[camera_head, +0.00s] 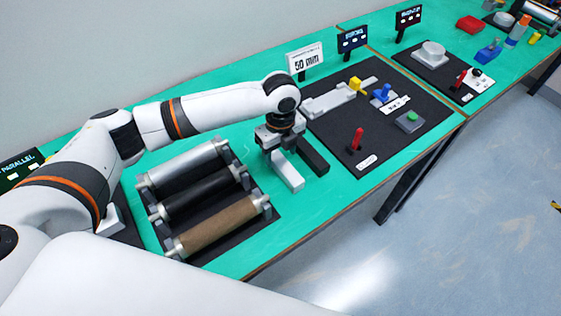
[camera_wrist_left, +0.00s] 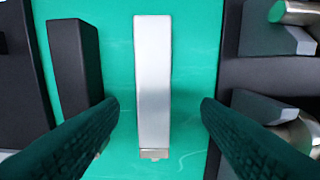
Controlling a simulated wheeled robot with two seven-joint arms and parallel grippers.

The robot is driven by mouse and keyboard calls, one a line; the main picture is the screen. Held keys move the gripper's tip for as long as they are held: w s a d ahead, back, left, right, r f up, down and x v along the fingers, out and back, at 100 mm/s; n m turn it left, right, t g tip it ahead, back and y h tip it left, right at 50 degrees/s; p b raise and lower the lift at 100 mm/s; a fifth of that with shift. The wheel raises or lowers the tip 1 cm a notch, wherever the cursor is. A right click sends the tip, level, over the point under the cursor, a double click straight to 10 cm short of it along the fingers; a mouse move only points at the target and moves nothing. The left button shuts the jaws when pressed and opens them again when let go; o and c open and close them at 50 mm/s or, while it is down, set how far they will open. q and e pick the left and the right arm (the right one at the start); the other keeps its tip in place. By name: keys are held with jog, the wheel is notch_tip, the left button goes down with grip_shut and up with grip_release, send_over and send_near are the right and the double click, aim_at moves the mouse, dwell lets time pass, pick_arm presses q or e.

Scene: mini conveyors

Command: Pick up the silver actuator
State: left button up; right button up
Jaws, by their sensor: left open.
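The silver actuator (camera_head: 288,173) is a pale rectangular bar lying on the green bench, just below my left gripper (camera_head: 278,143). In the left wrist view, the silver actuator (camera_wrist_left: 153,80) runs upright in the middle, with a small metal tip at its near end. It lies between the two dark fingers of my left gripper (camera_wrist_left: 158,108), which are spread open and empty, with a gap on both sides. A similar black bar (camera_head: 312,156) lies beside it on the right; in the wrist view this black bar (camera_wrist_left: 76,62) is on the left, partly behind a finger.
A dark rack with silver, black and brown rollers (camera_head: 215,222) stands left of the actuator. A dark mat (camera_head: 345,140) with a red lever (camera_head: 356,139) and coloured parts lies right. The bench's front edge is near.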

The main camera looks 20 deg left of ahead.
aim_at(281, 161)
pick_arm(q)
jog(key=shift+w+f+p, duration=0.2)
jog(key=shift+f, duration=0.45)
jog(key=shift+w+f+p, duration=0.15)
jog(key=shift+w+f, duration=0.05)
jog(key=shift+f, duration=0.4)
notch_tip(281, 161, down, 2)
jog(key=shift+w+a+f, duration=0.1)
jog(key=shift+f, duration=0.55)
grip_shut()
pick_arm(e)
jog(key=shift+w+a+r, duration=0.15)
jog(key=shift+w+r, duration=0.15)
jog(key=shift+w, duration=0.2)
jog(key=shift+w+a+r, duration=0.15)
jog(key=shift+w+r, duration=0.15)
jog(key=shift+w, duration=0.15)
